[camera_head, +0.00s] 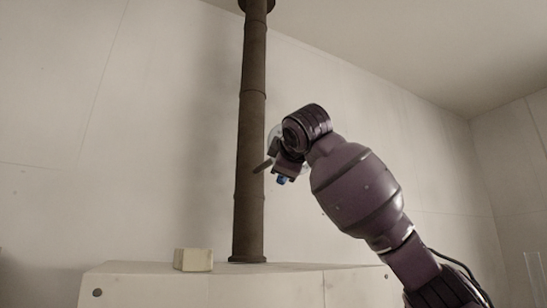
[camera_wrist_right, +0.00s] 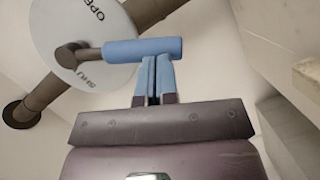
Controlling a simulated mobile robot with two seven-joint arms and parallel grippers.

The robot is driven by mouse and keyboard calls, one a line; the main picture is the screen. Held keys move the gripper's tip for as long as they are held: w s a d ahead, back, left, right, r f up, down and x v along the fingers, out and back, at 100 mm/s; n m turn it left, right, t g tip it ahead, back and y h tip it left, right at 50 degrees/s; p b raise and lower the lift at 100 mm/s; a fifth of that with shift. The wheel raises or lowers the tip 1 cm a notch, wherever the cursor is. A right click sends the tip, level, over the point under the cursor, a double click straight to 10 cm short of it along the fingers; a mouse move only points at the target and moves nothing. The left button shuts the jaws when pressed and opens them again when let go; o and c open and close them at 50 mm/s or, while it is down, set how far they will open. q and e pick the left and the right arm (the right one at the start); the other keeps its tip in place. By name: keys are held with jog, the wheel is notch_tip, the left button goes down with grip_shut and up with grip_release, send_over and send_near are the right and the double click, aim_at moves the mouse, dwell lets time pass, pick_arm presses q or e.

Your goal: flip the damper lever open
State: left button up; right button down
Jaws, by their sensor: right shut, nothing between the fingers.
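The damper lever has a blue grip (camera_wrist_right: 125,48) and a dark hub. It sits in front of a pale round dial plate (camera_wrist_right: 60,25) marked "OPE…" and "SHU…", with the ends of the words cut off or covered. In the right wrist view the lever lies between the two words. My right gripper (camera_wrist_right: 153,62) has its blue fingertips shut together, empty, right at the underside of the grip; whether they touch it I cannot tell. In the head view my right gripper (camera_head: 277,170) is beside the stovepipe and mostly hides the dial plate. My left gripper is not in view.
The brown stovepipe (camera_head: 250,130) rises from a white cabinet (camera_head: 140,287) to the ceiling. A small cream block (camera_head: 193,260) stands on the cabinet left of the pipe. The wall left of the pipe is clear.

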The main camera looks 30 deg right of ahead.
jog(key=shift+d+f+n+h, duration=0.15)
jog(key=shift+d+f+n, duration=0.2)
jog(key=shift+d, duration=0.3)
jog(key=shift+d+f+n+h, duration=0.15)
jog(key=shift+d+f+n, duration=0.2)
jog(key=shift+d, duration=0.25)
